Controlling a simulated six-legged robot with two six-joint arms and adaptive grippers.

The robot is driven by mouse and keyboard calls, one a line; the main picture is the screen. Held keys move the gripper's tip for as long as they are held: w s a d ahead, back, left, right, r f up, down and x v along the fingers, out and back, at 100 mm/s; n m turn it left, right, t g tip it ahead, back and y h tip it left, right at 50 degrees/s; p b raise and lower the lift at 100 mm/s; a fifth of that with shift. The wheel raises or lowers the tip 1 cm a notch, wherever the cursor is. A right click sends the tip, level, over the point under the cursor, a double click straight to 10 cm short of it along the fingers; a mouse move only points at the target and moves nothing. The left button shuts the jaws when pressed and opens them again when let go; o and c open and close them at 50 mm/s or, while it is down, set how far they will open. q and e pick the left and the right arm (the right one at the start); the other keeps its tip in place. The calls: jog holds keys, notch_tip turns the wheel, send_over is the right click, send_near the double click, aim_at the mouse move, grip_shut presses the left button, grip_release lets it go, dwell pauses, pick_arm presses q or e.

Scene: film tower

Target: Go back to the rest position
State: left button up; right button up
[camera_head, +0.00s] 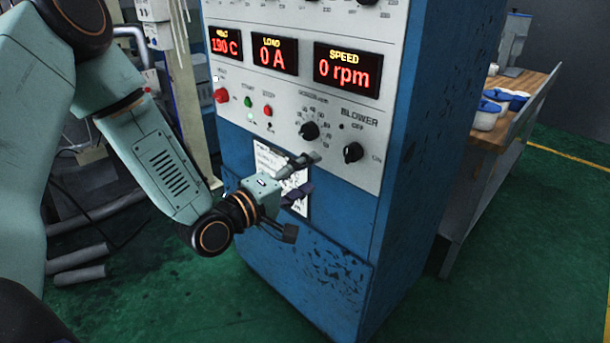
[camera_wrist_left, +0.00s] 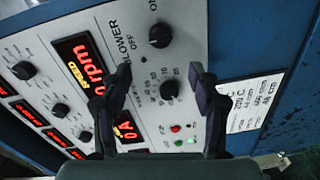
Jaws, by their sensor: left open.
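My left gripper (camera_head: 298,196) is open and empty in front of the blue control cabinet (camera_head: 310,275), below its grey panel. In the left wrist view the two dark fingers of the left gripper (camera_wrist_left: 163,85) stand apart, with the panel (camera_wrist_left: 200,20) between and beyond them. The panel has a blower knob (camera_head: 353,152) at its right, another black knob (camera_head: 309,131), and red and green buttons. Its displays read 190 C, 0 A and 0 rpm (camera_head: 348,70). My right gripper is not in view.
A wooden-topped table (camera_head: 515,100) with blue-and-white containers (camera_head: 488,113) stands right of the cabinet. Grey pipes (camera_head: 80,274) lie low at the left. A white paper label (camera_head: 295,190) is on the cabinet front, behind the gripper. Green floor (camera_head: 520,270) is clear at the right.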

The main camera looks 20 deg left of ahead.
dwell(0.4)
pick_arm(q)
jog(key=s+f+m+g+y, duration=0.2)
jog(key=s+f+m+g, duration=0.3)
jog(key=f, duration=0.4)
jog(key=s+f+m+g+y, duration=0.25)
jog(key=s+f, duration=0.35)
jog(key=f, duration=0.3)
jog(key=s+f+m+g, duration=0.2)
jog(key=s+f+g, duration=0.2)
jog(key=s, duration=0.8)
jog(key=s+d+f+m+g+y, duration=0.1)
jog(key=s+f+g, duration=0.4)
jog(key=s, duration=0.8)
notch_tip(320, 180, down, 2)
jog(key=shift+f+m, duration=0.2)
jog(key=shift+m, duration=0.35)
jog(key=shift+y, duration=0.25)
jog(key=shift+s+a, duration=0.1)
